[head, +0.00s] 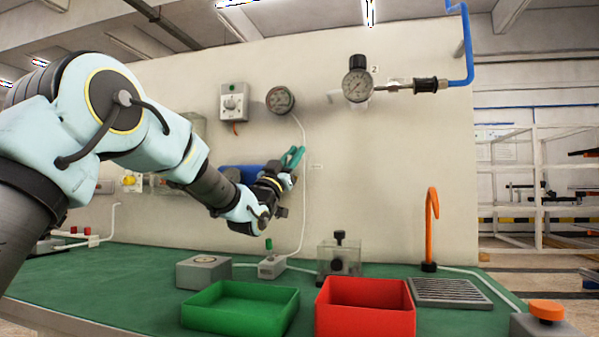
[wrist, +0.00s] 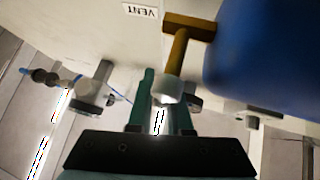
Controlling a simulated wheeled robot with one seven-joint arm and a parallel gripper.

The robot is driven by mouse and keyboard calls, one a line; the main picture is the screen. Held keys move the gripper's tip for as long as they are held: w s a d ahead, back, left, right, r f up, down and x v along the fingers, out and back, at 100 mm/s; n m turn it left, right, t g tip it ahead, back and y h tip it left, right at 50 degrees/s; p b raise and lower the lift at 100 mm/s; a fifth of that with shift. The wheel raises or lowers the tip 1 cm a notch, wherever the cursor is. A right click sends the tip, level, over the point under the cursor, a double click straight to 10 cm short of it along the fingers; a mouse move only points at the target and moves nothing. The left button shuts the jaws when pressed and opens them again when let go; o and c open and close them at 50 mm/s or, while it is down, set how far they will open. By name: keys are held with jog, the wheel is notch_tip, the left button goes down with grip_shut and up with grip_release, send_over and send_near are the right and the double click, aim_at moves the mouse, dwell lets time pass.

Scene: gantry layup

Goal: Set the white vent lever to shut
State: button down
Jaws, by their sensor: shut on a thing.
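The white vent lever (wrist: 168,90) shows in the wrist view as a white end on a brass-coloured stem (wrist: 179,50). Its base is fixed beside the upside-down VENT label (wrist: 140,11). My gripper (wrist: 164,112) has its green fingers on either side of the white end and is shut on it. In the head view my gripper (head: 292,158) is up at the wall, above the bench. The lever is mostly hidden there by the gripper and arm. The frames do not clearly show which setting the lever stands at.
A blue cylinder (wrist: 262,60) is close beside the lever. The green bench below holds a green tray (head: 240,308), a red bin (head: 365,322) and an orange hook (head: 431,225).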

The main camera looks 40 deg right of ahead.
jog(key=shift+w+a+f+n+t+y+b, duration=0.15)
jog(key=shift+n+t+b, duration=0.25)
jog(key=shift+n+t, duration=0.45)
jog(key=shift+w+a+n+t+y+b, duration=0.1)
jog(key=shift+w+n+t+y+b, duration=0.25)
jog(key=shift+n+t, duration=0.45)
jog(key=shift+s, duration=0.1)
jog(key=c, duration=0.8)
grip_release()
jog(key=shift+c, duration=0.2)
jog(key=shift+r, duration=0.2)
jog(key=shift+f, duration=0.1)
jog(key=s+a+f, duration=0.1)
jog(key=s+a, duration=0.2)
jog(key=a, duration=0.4)
jog(key=s+a+f+b, duration=0.1)
jog(key=s+a+f, duration=0.1)
jog(key=a, duration=0.5)
jog(key=shift+s+a+f, duration=0.15)
jog(key=shift+s+a, duration=0.1)
jog(key=shift+s, duration=0.2)
